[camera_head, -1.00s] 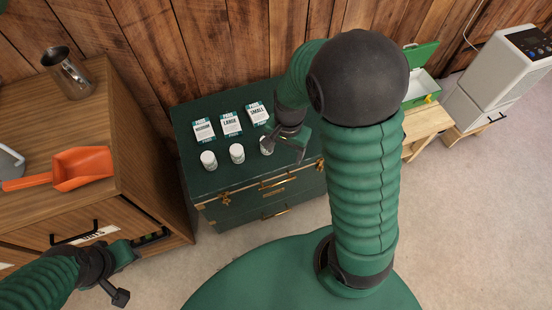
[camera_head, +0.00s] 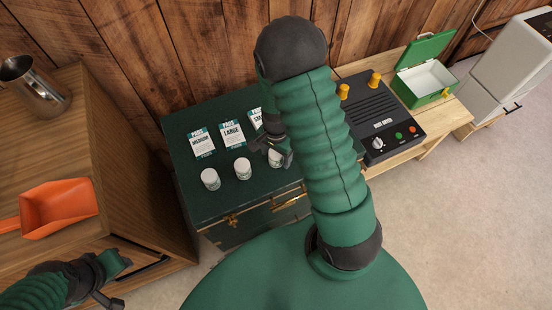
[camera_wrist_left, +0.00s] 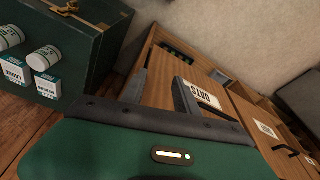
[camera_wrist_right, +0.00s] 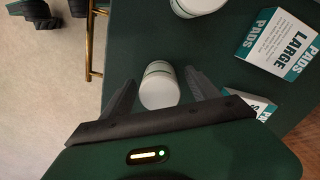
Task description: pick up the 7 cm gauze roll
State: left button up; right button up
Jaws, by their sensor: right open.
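Three white rolls stand on the dark green chest (camera_head: 180,125): a left one (camera_head: 210,179), a middle one (camera_head: 243,169) and a right one (camera_head: 274,159). No size print is readable on them, so I cannot tell which is 7 cm. My right gripper (camera_head: 279,150) is at the right roll and partly covers it. In the right wrist view the open right gripper (camera_wrist_right: 160,82) has its fingers on either side of this roll (camera_wrist_right: 159,88), with gaps visible. My left gripper (camera_wrist_left: 160,82) is open and empty near the wooden cabinet (camera_wrist_left: 205,75).
Pads boxes marked medium (camera_head: 202,142), large (camera_head: 234,134) and small (camera_head: 256,118) stand behind the rolls. An orange scoop (camera_head: 60,207) and metal jug (camera_head: 35,88) are on the left cabinet. A black control box (camera_head: 380,120) and green case (camera_head: 425,75) stand right.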

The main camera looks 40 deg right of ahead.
jog(key=shift+f, duration=0.5)
jog(key=shift+r, duration=0.1)
jog(key=c, duration=1.4)
jog(key=shift+r, duration=0.15)
